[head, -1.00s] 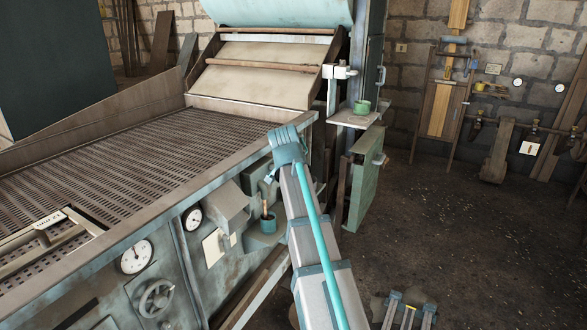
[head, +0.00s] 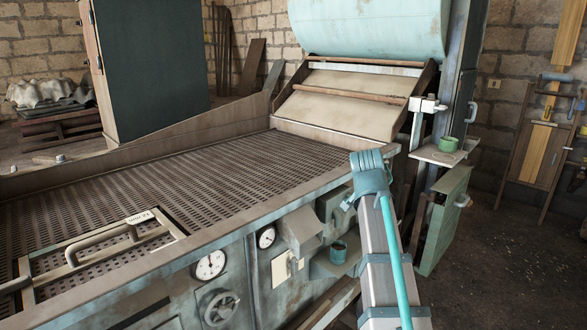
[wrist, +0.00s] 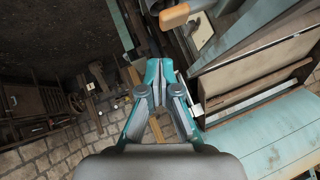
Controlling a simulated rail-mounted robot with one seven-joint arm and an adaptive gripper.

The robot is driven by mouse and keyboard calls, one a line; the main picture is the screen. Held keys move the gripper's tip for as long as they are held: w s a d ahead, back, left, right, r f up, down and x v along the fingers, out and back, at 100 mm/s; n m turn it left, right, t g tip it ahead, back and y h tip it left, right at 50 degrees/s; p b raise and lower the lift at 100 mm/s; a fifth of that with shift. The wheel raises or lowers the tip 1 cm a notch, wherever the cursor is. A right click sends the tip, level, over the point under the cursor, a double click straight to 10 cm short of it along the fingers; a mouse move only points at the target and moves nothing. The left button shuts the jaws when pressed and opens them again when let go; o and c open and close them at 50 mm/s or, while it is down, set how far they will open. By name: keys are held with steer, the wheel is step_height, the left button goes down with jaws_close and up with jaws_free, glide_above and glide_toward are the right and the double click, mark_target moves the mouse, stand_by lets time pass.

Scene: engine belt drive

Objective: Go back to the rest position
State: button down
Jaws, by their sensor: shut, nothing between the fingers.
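My gripper (wrist: 155,72) shows in the wrist view, its teal and grey fingers brought together with nothing held between them. It is in the air, with the stone wall, dark floor and machine parts behind it. In the head view my pale grey arm with its teal hose rises in front of the machine's right side; I cannot make out the gripper there. No object is seen in contact with the fingers.
The machine's perforated bed (head: 200,190) fills the middle left, with a framed handle plate (head: 100,250) on it. A small shelf (head: 440,155) holds a green cup (head: 448,144). A green door (head: 445,220) stands right of my arm. Dark floor (head: 510,265) lies clear at right.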

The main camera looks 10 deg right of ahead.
steer(key=s+a+f+n+g+y, duration=0.25)
steer(key=s+a+f, duration=0.2)
steer(key=f, duration=1.05)
steer(key=s+a+f+n+g+y, duration=0.15)
steer(key=s+a+f+n, duration=0.3)
steer(key=f, duration=1.15)
steer(key=s+a+f+n+g+y, duration=0.1)
steer(key=s+a+f+n+g, duration=0.3)
steer(key=f, duration=1.1)
steer(key=s+a+f+g, duration=0.2)
steer(key=s+f, duration=0.6)
steer(key=s, duration=0.5)
steer(key=s+a+f+n+g, duration=0.1)
steer(key=s+a+f, duration=0.3)
steer(key=s+f, duration=0.4)
steer(key=s+a+f+g, duration=0.3)
steer(key=s+f, duration=0.4)
steer(key=s, duration=1)
steer(key=shift+s+a+f+n+g+y, duration=0.3)
steer(key=shift+f+g+y, duration=0.1)
